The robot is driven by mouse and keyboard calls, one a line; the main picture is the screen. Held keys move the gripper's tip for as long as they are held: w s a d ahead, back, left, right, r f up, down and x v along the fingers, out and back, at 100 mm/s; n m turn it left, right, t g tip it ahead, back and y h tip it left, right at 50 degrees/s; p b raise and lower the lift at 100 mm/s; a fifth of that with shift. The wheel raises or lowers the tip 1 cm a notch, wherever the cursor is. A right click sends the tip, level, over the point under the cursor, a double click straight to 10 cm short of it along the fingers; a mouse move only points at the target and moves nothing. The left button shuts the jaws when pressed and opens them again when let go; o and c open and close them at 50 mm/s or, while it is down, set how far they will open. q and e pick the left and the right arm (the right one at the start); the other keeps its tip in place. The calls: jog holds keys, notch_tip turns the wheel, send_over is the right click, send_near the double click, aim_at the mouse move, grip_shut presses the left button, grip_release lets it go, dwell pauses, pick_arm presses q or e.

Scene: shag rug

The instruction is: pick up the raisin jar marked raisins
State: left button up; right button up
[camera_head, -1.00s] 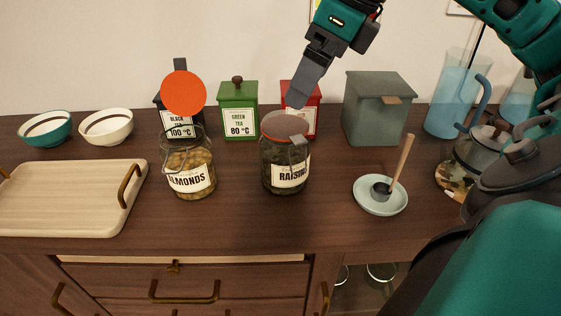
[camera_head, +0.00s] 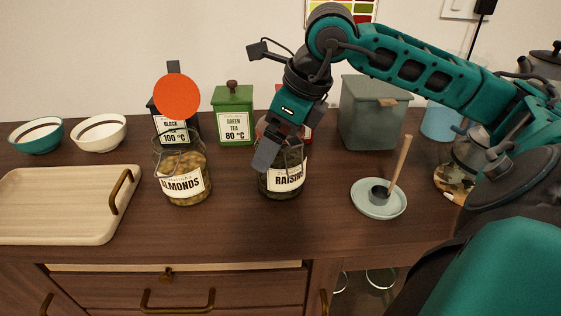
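The raisin jar (camera_head: 284,180) is a dark-filled glass jar with a white "RAISINS" label, standing upright on the wooden counter, right of the almonds jar. My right gripper (camera_head: 266,156) points down at the jar's upper left. It hides the lid and part of the upper jar. One grey finger shows clearly, overlapping the jar's left side; I cannot tell whether it touches the glass or how far apart the fingers are. My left gripper is not in view.
The almonds jar (camera_head: 184,182), its orange lid raised, stands close on the left. Behind are a green tea tin (camera_head: 235,122), a partly hidden red tin and a grey-green box (camera_head: 372,118). A saucer (camera_head: 378,208) with a small dipper is to the right. The counter in front is clear.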

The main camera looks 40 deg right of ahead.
jog(key=shift+c, duration=0.4)
jog(key=shift+c, duration=1.4)
jog(key=shift+w, duration=0.1)
jog(key=c, duration=1)
jog(key=shift+r, duration=0.15)
